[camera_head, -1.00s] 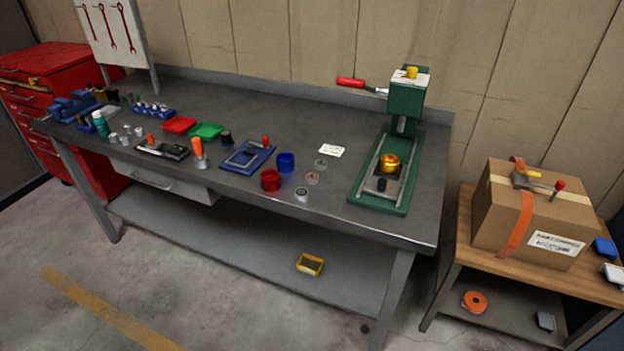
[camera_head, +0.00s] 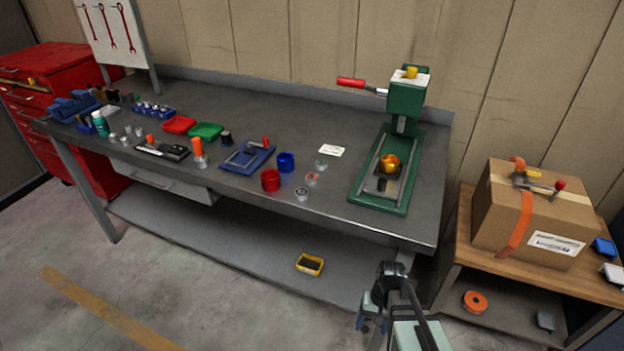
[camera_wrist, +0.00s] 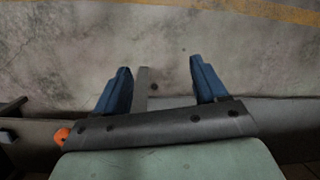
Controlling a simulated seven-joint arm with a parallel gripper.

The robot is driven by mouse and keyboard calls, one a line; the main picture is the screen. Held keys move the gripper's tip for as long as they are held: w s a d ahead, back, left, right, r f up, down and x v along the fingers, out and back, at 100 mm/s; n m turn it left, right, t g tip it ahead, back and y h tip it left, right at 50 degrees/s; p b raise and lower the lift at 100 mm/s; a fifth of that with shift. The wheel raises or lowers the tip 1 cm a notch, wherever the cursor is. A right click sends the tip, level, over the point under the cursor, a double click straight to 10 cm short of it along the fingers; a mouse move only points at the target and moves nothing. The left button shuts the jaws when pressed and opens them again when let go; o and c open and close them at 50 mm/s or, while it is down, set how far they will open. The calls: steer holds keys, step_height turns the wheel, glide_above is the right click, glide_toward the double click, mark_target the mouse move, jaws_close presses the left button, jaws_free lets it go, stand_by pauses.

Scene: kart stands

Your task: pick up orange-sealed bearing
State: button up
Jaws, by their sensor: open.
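Three small ring-shaped bearings lie in a row near the front edge of the bench in the head view. The middle one has a reddish-orange face and looks like the orange-sealed bearing (camera_head: 312,179). The one behind it, the green-tinged bearing (camera_head: 321,163), and the one in front, the grey bearing (camera_head: 302,194), lie apart from it. My gripper (camera_wrist: 160,82) is open and empty in the wrist view, with bare concrete floor beyond its blue fingers. In the head view my arm is at the bottom right, in front of the bench and away from the bearings.
A red cup (camera_head: 270,181) and blue cup (camera_head: 286,162) stand left of the bearings. A green press (camera_head: 407,100) stands to their right, with a white card (camera_head: 332,151) behind them. The bench edge and a side table (camera_head: 466,236) with a box flank my arm.

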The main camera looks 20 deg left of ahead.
steer(key=w+a+r+n+t+y, duration=0.1)
steer(key=a+r+n, duration=0.1)
steer(key=a+r, duration=1.1)
steer(key=w+a+r+n+t+y, duration=0.1)
steer(key=w+a+r+n, duration=0.1)
steer(key=a+r, duration=1.05)
steer(key=w+a+r+n+t+h, duration=0.1)
steer(key=w+a+r+h, duration=0.2)
steer(key=w+r, duration=1.7)
glide_above(312, 177)
steer(key=f, duration=0.9)
steer(key=shift+w+d+f, duration=0.15)
steer(key=shift+w, duration=0.05)
steer(key=shift+s+f, duration=0.15)
steer(key=shift+f, duration=2.6)
steer(key=c, duration=1.2)
